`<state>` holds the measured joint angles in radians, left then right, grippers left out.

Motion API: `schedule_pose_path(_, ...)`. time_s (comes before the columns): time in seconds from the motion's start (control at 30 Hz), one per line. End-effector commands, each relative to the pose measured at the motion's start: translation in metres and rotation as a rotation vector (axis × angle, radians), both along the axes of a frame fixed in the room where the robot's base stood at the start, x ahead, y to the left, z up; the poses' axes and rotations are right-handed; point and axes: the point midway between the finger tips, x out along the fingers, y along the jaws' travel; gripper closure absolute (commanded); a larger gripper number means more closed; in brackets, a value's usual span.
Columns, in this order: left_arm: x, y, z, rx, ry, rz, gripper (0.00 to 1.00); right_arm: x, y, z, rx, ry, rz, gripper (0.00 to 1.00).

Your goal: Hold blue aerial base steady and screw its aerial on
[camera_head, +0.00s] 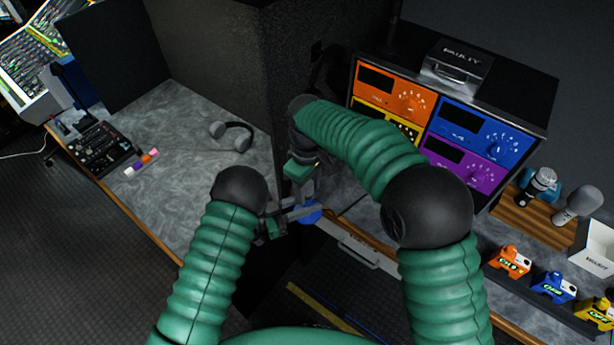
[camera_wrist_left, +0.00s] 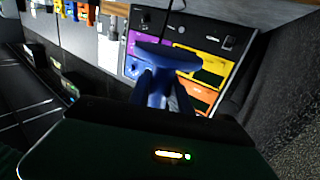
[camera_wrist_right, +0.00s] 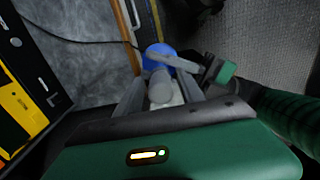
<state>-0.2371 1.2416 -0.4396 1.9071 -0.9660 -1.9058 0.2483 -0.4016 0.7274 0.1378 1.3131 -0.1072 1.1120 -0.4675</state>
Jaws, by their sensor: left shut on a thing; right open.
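The blue aerial base (camera_head: 311,212) is held at the desk's front edge by my left gripper (camera_head: 290,213), whose fingers are shut on it. In the left wrist view the base (camera_wrist_left: 168,56) shows a wide blue disc over a narrower body between the fingers. My right gripper (camera_head: 304,188) is just above the base, pointing down. In the right wrist view its fingers are apart on either side of a grey round-ended piece (camera_wrist_right: 160,86), which looks like the aerial seen end-on. This piece lines up with the base (camera_wrist_right: 158,54); whether they touch is hidden.
A rack of orange, yellow, blue and purple units (camera_head: 440,120) stands behind my right arm. Headphones (camera_head: 232,135) lie on the left desk. Microphones (camera_head: 538,184) and several coloured packs (camera_head: 508,263) are at the right. A dark speaker-like panel (camera_head: 215,65) stands behind the grippers.

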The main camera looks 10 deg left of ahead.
Motion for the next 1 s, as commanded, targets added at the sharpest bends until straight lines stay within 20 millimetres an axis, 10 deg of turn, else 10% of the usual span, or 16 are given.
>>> schedule_pose_path(0.33, 0.0001, -0.0002, 0.0011, -0.001, -0.002, 0.000, 1.00, 0.0001, 0.0002, -0.0058, 0.001, -0.002, 0.000, 0.55)
schedule_pose_path(0.7, 0.0000, -0.0001, 0.0010, -0.001, -0.002, 0.000, 1.00, 0.0003, 0.0000, -0.0056, 0.000, -0.002, 0.000, 1.00)
schedule_pose_path(1.0, -0.0001, 0.0000, 0.0009, -0.001, -0.002, -0.001, 1.00, 0.0006, 0.0000, -0.0055, 0.000, -0.004, -0.115, 1.00)
